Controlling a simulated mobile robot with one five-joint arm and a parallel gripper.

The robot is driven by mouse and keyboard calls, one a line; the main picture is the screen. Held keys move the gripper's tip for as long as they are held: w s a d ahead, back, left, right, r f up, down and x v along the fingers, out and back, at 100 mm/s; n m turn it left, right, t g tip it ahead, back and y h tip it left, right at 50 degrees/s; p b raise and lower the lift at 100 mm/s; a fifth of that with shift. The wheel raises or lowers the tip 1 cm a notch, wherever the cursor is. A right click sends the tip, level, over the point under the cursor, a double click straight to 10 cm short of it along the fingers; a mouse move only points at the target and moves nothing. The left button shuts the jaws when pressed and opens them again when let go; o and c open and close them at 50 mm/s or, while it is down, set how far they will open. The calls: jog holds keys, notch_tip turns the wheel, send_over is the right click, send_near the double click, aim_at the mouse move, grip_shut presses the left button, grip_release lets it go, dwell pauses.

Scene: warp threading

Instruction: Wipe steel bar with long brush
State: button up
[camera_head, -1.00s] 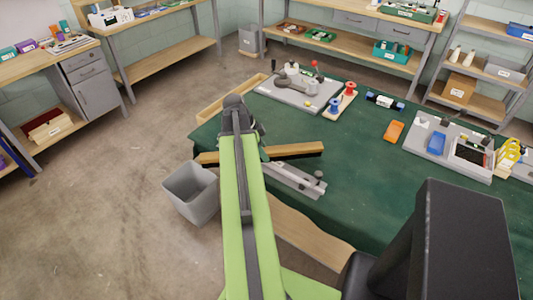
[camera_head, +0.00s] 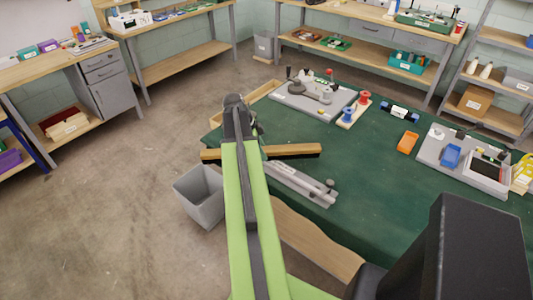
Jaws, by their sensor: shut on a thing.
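The long brush (camera_head: 295,150) has a pale wooden back and dark bristles. It lies crosswise behind my green arm, with its left end (camera_head: 210,154) past the table edge and its right end over the green table. My gripper (camera_head: 257,132) is mostly hidden behind my arm's end and is shut on the brush around its middle.
A grey bin (camera_head: 200,197) stands on the floor left of the table. A grey fixture board (camera_head: 315,97), red and blue spools (camera_head: 348,115), an orange tray (camera_head: 408,142) and another grey board (camera_head: 430,158) are on the green table (camera_head: 375,195). The table's middle is clear.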

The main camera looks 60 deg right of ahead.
jog(key=shift+w, duration=0.25)
jog(key=shift+s+a, duration=0.2)
jog(key=shift+s, duration=0.55)
jog(key=shift+s+a, duration=0.15)
jog(key=shift+s, duration=0.55)
jog(key=shift+s+a, duration=0.3)
jog(key=shift+s, duration=1.45)
jog(key=shift+s+a, duration=0.3)
jog(key=shift+s, duration=1.5)
jog(key=shift+s+a, duration=0.3)
jog(key=shift+s, duration=1.45)
notch_tip(320, 180, up, 6)
jog(key=p, duration=0.6)
